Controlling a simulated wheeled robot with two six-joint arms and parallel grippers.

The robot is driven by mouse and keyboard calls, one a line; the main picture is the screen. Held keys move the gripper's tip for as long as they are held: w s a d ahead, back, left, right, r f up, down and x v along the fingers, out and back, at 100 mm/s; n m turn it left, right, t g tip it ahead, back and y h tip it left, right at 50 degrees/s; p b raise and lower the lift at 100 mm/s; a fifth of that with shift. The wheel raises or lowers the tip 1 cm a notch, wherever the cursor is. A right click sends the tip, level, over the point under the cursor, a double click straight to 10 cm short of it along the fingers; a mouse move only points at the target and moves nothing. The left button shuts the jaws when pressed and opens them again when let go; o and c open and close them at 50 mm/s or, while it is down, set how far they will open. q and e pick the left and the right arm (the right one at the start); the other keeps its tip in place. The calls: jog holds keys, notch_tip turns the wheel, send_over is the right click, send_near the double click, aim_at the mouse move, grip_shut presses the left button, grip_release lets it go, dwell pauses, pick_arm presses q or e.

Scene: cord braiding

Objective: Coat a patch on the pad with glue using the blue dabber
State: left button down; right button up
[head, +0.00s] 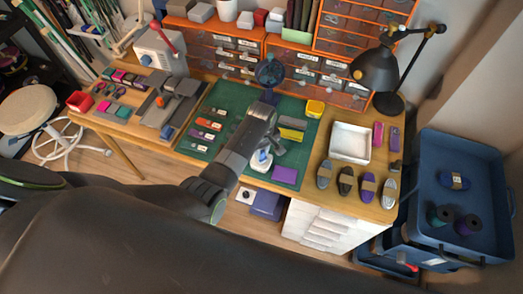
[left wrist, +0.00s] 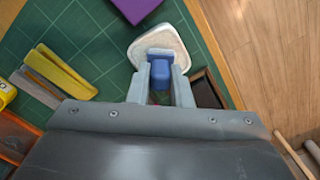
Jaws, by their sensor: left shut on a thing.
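My left gripper (head: 266,152) is over the front part of the green cutting mat (head: 225,103), shut on the blue dabber (left wrist: 160,74). In the left wrist view, the dabber sits between the two grey fingers of the gripper (left wrist: 162,82). A white, rounded, pad-like piece (left wrist: 150,43) with a cream surface lies just beyond the fingertips. It also shows in the head view (head: 260,165). I cannot tell whether the dabber touches it, as its lower end is hidden. My right gripper is not in view.
A purple block (head: 285,175) and yellow strips (head: 291,134) lie close by on the mat. A yellow tub (head: 315,108), a white tray (head: 350,142) and a black lamp (head: 378,70) stand to the right. Orange drawer units (head: 225,45) line the back.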

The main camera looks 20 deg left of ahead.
pick_arm(q)
jog(key=shift+f, duration=0.35)
jog(key=shift+s+f, duration=0.1)
dwell(1.6)
notch_tip(320, 180, up, 7)
jog(key=p, duration=0.8)
dwell(0.4)
